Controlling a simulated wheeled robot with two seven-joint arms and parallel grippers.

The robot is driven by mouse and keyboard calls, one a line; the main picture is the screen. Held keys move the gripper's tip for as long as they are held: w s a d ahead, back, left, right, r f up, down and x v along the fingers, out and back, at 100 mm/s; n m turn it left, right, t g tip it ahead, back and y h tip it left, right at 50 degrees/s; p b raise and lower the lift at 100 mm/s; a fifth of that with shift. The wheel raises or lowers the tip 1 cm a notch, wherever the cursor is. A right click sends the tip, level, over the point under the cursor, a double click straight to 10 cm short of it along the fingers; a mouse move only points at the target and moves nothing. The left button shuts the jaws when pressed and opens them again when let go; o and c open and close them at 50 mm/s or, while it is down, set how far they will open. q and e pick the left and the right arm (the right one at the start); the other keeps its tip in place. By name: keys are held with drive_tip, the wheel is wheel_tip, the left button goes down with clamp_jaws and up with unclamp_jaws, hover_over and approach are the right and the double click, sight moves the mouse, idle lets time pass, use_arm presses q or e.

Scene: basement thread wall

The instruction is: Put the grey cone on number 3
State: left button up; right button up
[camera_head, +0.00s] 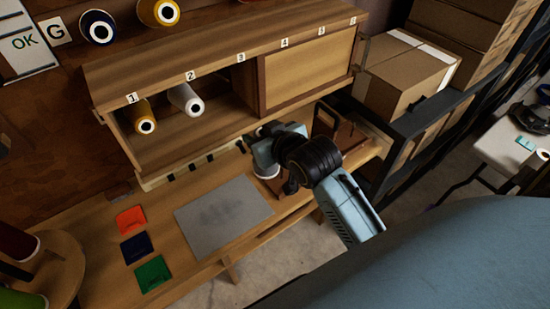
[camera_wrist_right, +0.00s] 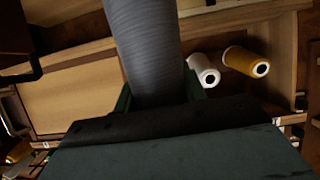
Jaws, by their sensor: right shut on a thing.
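My right gripper (camera_head: 264,153) is in front of the shelf's lower edge, above the bench. In the right wrist view my right gripper (camera_wrist_right: 160,92) is shut on the grey cone (camera_wrist_right: 146,45), whose ridged side fills the upper middle. A yellow cone (camera_head: 145,119) lies under number 1 and a white cone (camera_head: 187,99) under number 2. My left gripper is not in view.
A wooden panel (camera_head: 308,74) covers the shelf front under numbers 4 to 6. A grey mat (camera_head: 222,212) and orange, blue and green squares (camera_head: 153,273) lie on the bench. Cardboard boxes (camera_head: 408,72) stand at the right. Blue and yellow cones (camera_head: 97,27) sit above the shelf.

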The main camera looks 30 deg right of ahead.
drive_tip(key=w+d+f+p, duration=0.2)
drive_tip(key=w+d+f, duration=0.1)
drive_tip(key=d, duration=0.4)
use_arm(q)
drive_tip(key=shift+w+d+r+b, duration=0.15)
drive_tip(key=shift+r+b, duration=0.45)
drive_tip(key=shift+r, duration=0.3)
use_arm(e)
wheel_tip(320, 180, down, 10)
drive_tip(key=shift+r, duration=0.25)
drive_tip(key=shift+f, duration=0.1)
drive_tip(key=o, duration=1.1)
drive_tip(key=shift+f, duration=0.1)
drive_tip(key=shift+c, duration=0.2)
use_arm(q)
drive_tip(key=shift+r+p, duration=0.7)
drive_tip(key=shift+p, duration=0.05)
use_arm(e)
drive_tip(key=v, duration=1.2)
